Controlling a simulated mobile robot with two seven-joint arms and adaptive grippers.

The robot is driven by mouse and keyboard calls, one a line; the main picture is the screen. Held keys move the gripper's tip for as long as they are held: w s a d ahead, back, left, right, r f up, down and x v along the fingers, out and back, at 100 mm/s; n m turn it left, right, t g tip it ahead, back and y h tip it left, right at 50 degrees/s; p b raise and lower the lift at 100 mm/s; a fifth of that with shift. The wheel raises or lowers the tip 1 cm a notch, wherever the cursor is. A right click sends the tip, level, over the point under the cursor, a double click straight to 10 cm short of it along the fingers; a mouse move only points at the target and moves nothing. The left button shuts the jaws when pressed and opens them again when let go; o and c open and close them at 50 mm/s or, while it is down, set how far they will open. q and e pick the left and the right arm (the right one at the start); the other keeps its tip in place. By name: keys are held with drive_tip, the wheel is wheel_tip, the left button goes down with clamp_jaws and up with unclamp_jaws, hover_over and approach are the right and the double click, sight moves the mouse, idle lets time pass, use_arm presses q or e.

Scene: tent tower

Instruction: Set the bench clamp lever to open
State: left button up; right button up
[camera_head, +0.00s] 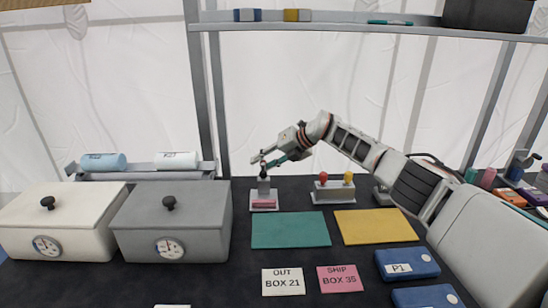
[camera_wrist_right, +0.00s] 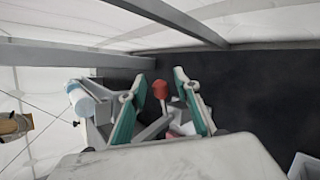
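The bench clamp (camera_head: 263,201) is a small pale device with a pink piece in its base and an upright grey part, standing at the back of the dark table. My right gripper (camera_head: 264,163) is just above it, pointing down and left. In the right wrist view my right gripper (camera_wrist_right: 159,76) is open, its two teal fingers apart. A red knob (camera_wrist_right: 160,90) shows between them, with visible gaps to both fingers; grey and pink parts lie below it. In the head view the gripper partly hides the clamp's top, so the lever's position is unclear. My left gripper is not in view.
A grey base with a red and a yellow knob (camera_head: 334,196) stands right of the clamp. Grey (camera_head: 173,230) and white (camera_head: 60,235) lidded boxes stand left. A shelf frame (camera_head: 360,24) crosses above. Teal (camera_head: 290,230) and yellow (camera_head: 375,226) mats lie in front.

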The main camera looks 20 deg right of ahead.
drive_tip(key=v, duration=1.1)
drive_tip(key=shift+s+d, duration=0.2)
drive_tip(key=shift+s, duration=0.05)
drive_tip(key=shift+r, duration=0.1)
